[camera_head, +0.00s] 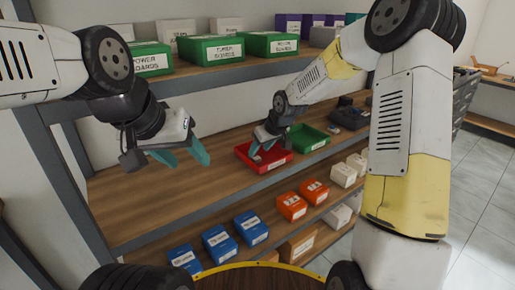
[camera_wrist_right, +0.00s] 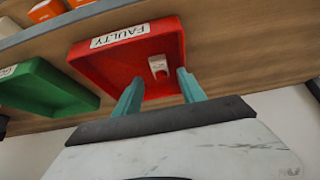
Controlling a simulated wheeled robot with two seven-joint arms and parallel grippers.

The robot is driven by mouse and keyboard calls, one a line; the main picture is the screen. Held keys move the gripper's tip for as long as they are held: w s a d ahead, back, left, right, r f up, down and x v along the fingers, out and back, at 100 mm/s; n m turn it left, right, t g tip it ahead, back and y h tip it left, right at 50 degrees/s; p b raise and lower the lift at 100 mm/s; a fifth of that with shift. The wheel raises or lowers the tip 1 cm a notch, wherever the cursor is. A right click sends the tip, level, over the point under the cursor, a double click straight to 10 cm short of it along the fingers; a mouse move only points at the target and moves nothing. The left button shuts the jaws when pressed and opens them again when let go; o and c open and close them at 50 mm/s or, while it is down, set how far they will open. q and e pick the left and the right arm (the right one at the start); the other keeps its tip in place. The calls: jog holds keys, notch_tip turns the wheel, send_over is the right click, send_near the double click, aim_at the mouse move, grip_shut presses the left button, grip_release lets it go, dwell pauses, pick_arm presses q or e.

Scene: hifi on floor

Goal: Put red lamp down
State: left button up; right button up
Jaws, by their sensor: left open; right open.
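A red tray (camera_head: 279,163) labelled "FAULTY" sits on the middle shelf; it also shows in the right wrist view (camera_wrist_right: 95,65). A small pale item (camera_wrist_right: 158,66) lies in the tray near one wall. No clearly red lamp shows; I cannot tell whether this item is it. My right gripper (camera_head: 258,150) is over the tray. In the right wrist view its teal fingers (camera_wrist_right: 158,84) are spread, with the item just beyond and between the tips, not clearly touching it. My left gripper (camera_head: 190,158) is open and empty above the left part of the middle shelf.
A green tray (camera_head: 306,139) stands right beside the red one. Dark items (camera_head: 350,115) lie further right. Green boxes (camera_head: 211,50) stand on the upper shelf, blue (camera_head: 219,243) and orange boxes (camera_head: 291,206) on the lower one. The middle shelf's left part (camera_head: 150,195) is clear.

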jog(key=s+d+r+m+h, duration=0.1)
jog(key=s+d+r+m, duration=0.1)
jog(key=s+d+r, duration=0.5)
jog(key=s+d+r+m+h, duration=0.1)
jog(key=s+d+r, duration=0.2)
jog(key=s+r, duration=0.7)
jog(key=s+d+m, duration=0.3)
jog(key=s, duration=1.3)
jog(key=shift+d+r+m+t, duration=0.15)
jog(key=shift+r+m+t, duration=0.15)
jog(key=shift+r+t, duration=0.1)
jog(key=shift+d, duration=0.15)
